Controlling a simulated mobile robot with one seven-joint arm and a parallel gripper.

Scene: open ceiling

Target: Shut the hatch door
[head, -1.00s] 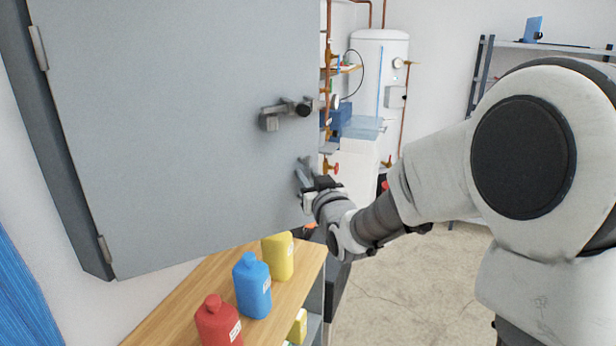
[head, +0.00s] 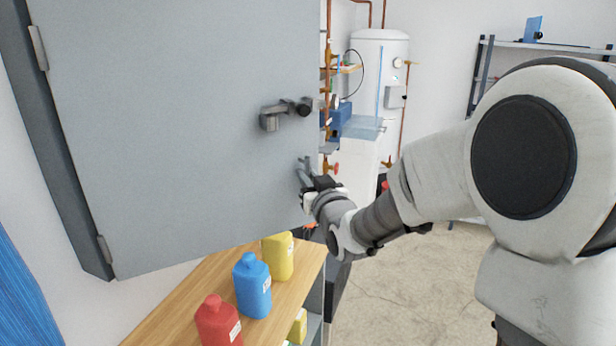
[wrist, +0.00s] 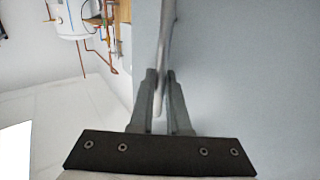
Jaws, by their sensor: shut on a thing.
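The hatch door (head: 180,130) is a large flat grey panel filling the left of the head view, with two hinges along its left edge. A latch handle (head: 285,112) with a dark knob sits near its right edge. My gripper (head: 306,176) is below that latch, at the door's lower right. In the wrist view my gripper (wrist: 162,88) is shut on a thin light-grey bar handle (wrist: 166,45) that stands off the door face (wrist: 240,70). The head view hides most of the grip. I cannot tell how far the door is open.
Below the door, a wooden shelf top (head: 185,315) holds a red bottle (head: 218,322), a blue bottle (head: 252,285) and a yellow bottle (head: 278,256). A white tank (head: 378,75) with copper pipes stands behind. The floor (head: 420,285) right of the shelf is clear.

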